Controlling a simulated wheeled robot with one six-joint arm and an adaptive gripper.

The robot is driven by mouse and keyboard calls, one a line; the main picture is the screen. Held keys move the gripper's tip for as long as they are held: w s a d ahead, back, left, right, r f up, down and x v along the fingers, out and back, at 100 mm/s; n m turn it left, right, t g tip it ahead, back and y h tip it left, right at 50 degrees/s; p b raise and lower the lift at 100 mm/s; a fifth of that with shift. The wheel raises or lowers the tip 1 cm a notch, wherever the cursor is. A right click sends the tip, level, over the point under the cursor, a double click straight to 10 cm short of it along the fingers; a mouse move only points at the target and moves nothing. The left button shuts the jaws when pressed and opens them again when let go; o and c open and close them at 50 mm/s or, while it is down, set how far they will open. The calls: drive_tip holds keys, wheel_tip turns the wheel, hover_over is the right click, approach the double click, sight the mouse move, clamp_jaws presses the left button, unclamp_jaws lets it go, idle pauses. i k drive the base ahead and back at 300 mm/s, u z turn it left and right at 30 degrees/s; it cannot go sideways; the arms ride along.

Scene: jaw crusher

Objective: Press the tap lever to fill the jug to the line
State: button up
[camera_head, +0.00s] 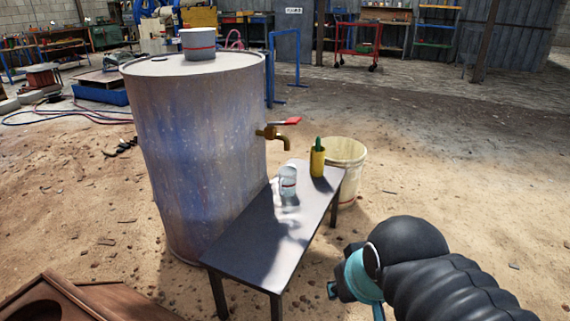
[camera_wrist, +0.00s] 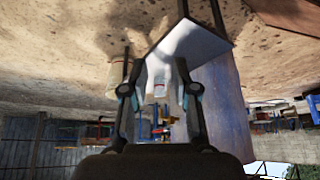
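The tap (camera_head: 272,134) is brass and sticks out from the side of a blue-grey drum. Its red lever (camera_head: 288,121) points right, above the spout. The clear jug (camera_head: 288,182) with a red line stands upright on a dark bench, below the tap. I cannot tell the water level inside it. My gripper (camera_wrist: 157,70) shows in the wrist view with its two fingers apart and nothing visibly held between them. In the head view my arm is at the lower right, well apart from the tap and jug. The wrist view is upside down.
The drum (camera_head: 205,150) carries a grey pot (camera_head: 198,44) with a red band. A yellow cup (camera_head: 317,162) with something green stands on the bench (camera_head: 245,245). A cream bucket (camera_head: 347,165) stands behind the bench's far end. Sandy ground to the right is open.

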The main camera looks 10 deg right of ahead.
sight(291, 121)
drive_tip(key=z, duration=0.6)
drive_tip(key=k, duration=0.8)
drive_tip(key=z, duration=1.05)
drive_tip(key=k, duration=0.6)
drive_tip(key=z, duration=0.3)
drive_tip(key=i, duration=1.2)
drive_tip(key=u, duration=0.4)
drive_tip(key=i, duration=1.9)
drive_tip(key=u, duration=1.05)
drive_tip(key=i, duration=1.1)
drive_tip(key=u, duration=1.8)
drive_tip(key=i, duration=0.6)
drive_tip(key=u, duration=0.55)
